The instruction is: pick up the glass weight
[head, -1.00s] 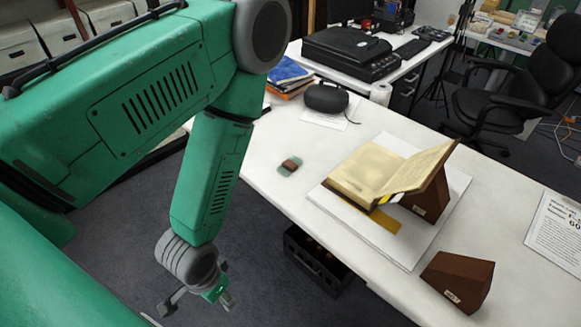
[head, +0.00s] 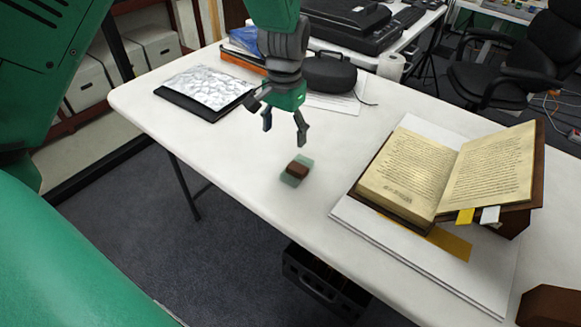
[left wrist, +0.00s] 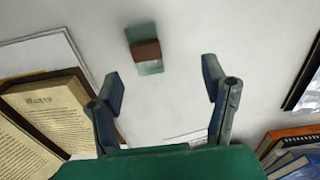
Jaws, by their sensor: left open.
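The glass weight (head: 304,161) is a small pale green glass block with a brown band across its middle. It lies on the white table in front of my left gripper (head: 284,130). That gripper is open and empty, its fingers pointing down above the table, a little behind and to the left of the weight. In the left wrist view the weight (left wrist: 143,67) lies beyond the open fingertips (left wrist: 164,90), slightly left of the midline between them. The gripper and weight are apart. My right gripper does not show.
An open book (head: 405,172) leans on a brown support upon a white board (head: 467,287) to the right. A dark-edged tablet-like panel (head: 205,86), books and a black rounded case (head: 342,74) stand at the back. The table around the weight is clear.

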